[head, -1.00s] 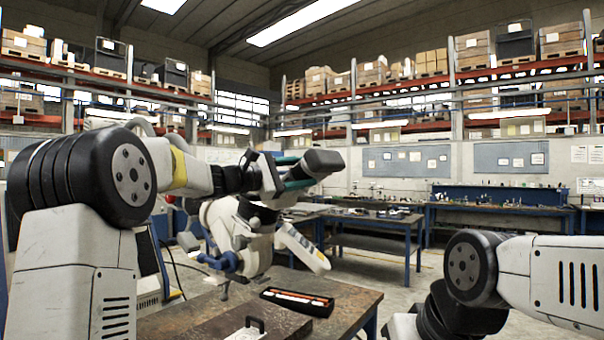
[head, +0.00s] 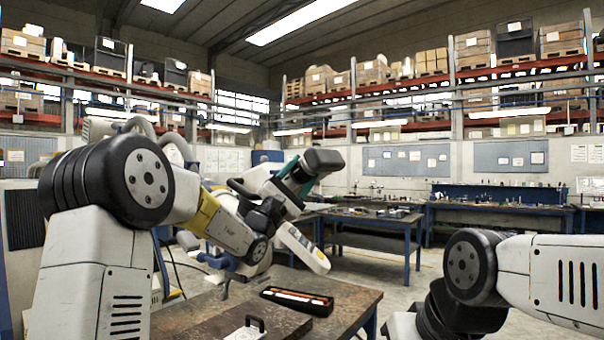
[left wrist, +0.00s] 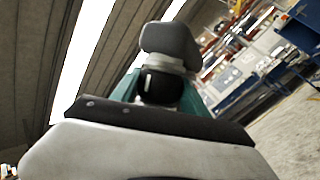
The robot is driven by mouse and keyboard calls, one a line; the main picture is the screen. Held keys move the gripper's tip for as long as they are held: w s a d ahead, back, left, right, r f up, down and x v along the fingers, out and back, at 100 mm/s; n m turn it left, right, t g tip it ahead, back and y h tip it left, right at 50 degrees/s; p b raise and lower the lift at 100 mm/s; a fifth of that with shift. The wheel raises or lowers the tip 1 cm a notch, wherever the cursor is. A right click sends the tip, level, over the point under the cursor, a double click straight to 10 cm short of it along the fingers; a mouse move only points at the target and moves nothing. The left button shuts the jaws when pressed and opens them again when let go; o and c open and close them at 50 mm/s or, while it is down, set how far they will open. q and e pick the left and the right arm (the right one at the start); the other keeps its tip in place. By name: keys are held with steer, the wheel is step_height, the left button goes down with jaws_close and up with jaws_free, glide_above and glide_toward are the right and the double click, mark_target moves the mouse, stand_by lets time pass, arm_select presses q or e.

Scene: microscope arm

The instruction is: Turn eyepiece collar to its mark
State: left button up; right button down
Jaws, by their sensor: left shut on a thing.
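The eyepiece (head: 323,160), with a dark rounded end, shows above the microscope's pale body (head: 303,249). In the left wrist view its dark end piece (left wrist: 169,42) stands straight ahead, with a pale ring under it and a black collar (left wrist: 160,86) below. My left gripper (head: 303,170) has teal fingers. They lie on both sides of the black collar and are shut on it. My forearm hides much of the microscope body in the head view. My right gripper is out of view; only its arm shows at right.
A black tray (head: 297,303) with orange and white items lies on the worn bench (head: 345,298). A plate with a black handle (head: 246,330) sits at the near edge. A blue clamp (head: 219,261) is at the bench's far side. Other workbenches stand well behind.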

mark_target(298, 179)
arm_select(q)
steer(key=shift+t, duration=0.3)
steer(key=o, duration=1.3)
steer(key=shift+o, duration=0.2)
steer(key=v, duration=0.7)
steer(key=shift+s+a+f, duration=0.2)
steer(key=shift+s, duration=0.1)
